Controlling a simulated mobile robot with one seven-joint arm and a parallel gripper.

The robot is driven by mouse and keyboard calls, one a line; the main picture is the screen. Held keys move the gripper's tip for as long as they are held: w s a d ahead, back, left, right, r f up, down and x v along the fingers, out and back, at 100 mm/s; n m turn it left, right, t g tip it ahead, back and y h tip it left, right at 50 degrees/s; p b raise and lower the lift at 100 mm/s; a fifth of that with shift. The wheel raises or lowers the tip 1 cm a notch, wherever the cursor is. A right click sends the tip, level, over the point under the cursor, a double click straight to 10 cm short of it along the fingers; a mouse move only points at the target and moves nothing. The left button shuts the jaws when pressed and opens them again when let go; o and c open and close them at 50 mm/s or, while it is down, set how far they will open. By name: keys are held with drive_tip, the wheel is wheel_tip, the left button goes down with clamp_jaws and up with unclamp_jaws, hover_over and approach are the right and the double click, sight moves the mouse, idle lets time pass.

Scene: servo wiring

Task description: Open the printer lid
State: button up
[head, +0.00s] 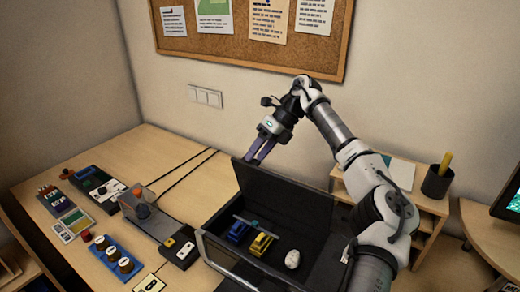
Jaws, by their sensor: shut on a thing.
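A black box (215,236), which I take to be the printer, stands on the wooden desk at the lower middle of the head view. Its dark lid (290,200) stands raised along the back, and the interior is exposed. My gripper (259,160) has its purple fingers pointing down at the top edge of the lid, near its left corner. The fingers look closed on that edge, though the contact itself is small and partly hidden. My arm covers the right part of the box and lid.
Inside the box lie a blue piece (238,231), a yellow piece (261,243) and a white rounded object (292,259). Left on the desk are a grey device (150,222), blue button panel (117,260) and cables. A pen cup (437,183) stands on a right-hand shelf.

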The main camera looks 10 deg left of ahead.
drive_tip(key=shift+w+d+f, duration=0.3)
drive_tip(key=shift+d+f, duration=0.05)
drive_tip(key=shift+d, duration=0.15)
drive_tip(key=shift+s+a+r+p+v, duration=0.15)
drive_tip(key=shift+p+v, duration=0.2)
drive_tip(key=shift+v, duration=1.95)
drive_tip(key=shift+s+a+r+p+v, duration=0.15)
drive_tip(key=shift+p+v, duration=0.25)
drive_tip(key=shift+v, duration=1.85)
drive_tip(key=shift+s+a+r+p+v, duration=0.1)
drive_tip(key=shift+p+v, duration=0.25)
drive_tip(key=shift+v, duration=1.95)
